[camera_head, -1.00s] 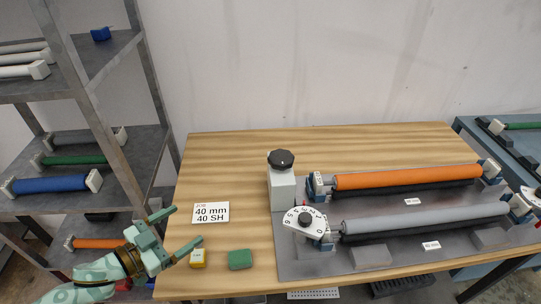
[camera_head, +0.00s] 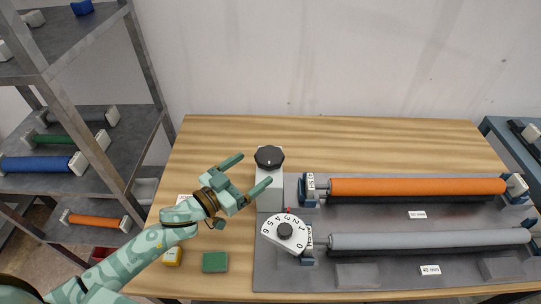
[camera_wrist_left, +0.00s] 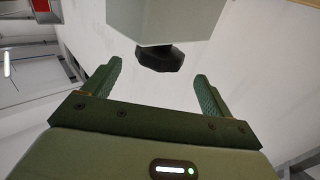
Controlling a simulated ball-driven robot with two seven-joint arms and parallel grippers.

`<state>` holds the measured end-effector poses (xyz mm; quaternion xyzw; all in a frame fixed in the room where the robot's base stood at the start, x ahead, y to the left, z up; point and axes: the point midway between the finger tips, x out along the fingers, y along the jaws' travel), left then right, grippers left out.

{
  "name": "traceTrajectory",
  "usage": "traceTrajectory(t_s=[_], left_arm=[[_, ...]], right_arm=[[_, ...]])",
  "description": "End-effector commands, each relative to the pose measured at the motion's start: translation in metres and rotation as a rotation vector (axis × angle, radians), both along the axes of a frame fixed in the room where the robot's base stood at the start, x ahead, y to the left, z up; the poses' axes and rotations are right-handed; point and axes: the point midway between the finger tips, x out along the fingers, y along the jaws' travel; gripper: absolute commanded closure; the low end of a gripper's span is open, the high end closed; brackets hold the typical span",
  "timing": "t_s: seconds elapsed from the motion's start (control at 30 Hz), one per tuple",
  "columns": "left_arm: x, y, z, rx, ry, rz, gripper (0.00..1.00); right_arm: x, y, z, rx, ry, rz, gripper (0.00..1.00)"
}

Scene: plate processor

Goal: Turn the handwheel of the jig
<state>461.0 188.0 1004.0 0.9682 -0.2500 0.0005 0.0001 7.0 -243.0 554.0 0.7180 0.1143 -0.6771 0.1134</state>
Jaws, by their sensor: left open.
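The jig's grey plate (camera_head: 290,278) lies on the wooden table. A black lobed handwheel (camera_head: 269,157) sits on top of a pale grey block (camera_head: 270,190) at the jig's left end. My left gripper (camera_head: 254,169) is open and empty, just left of the handwheel, with its fingers pointing toward it. In the left wrist view the handwheel (camera_wrist_left: 160,58) shows upside down beyond the fingertips, centred between the two fingers (camera_wrist_left: 158,72), under the block (camera_wrist_left: 160,20). Contact is not visible. My right gripper is out of view.
A white numbered dial (camera_head: 285,232) with a black knob stands in front of the block. An orange roller (camera_head: 415,186) and a grey roller (camera_head: 425,240) lie along the jig. A shelf (camera_head: 135,140) stands at left.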

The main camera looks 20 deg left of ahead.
Motion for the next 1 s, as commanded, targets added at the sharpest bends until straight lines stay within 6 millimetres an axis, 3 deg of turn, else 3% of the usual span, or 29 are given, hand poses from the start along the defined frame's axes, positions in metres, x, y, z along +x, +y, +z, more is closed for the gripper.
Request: traceTrajectory(t_s=[0.1, 0.3, 0.73, 0.9, 1.0], left_arm=[[0.026, -0.014, 0.0, 0.0, -0.002, 0.0, 0.15], [0.055, -0.03, -0.001, 0.0, 0.0, 0.001, 0.15], [0.064, -0.036, 0.0, 0.0, 0.001, 0.0, 0.15], [0.064, -0.036, -0.001, 0.0, 0.001, 0.0, 0.6], [0.064, -0.035, -0.001, 0.0, 0.001, 0.0, 0.6]], right_arm=[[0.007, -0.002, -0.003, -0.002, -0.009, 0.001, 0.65], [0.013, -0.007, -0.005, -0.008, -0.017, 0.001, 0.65], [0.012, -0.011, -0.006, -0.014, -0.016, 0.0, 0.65], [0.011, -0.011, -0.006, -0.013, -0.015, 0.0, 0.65], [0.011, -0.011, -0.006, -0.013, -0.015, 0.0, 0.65]])
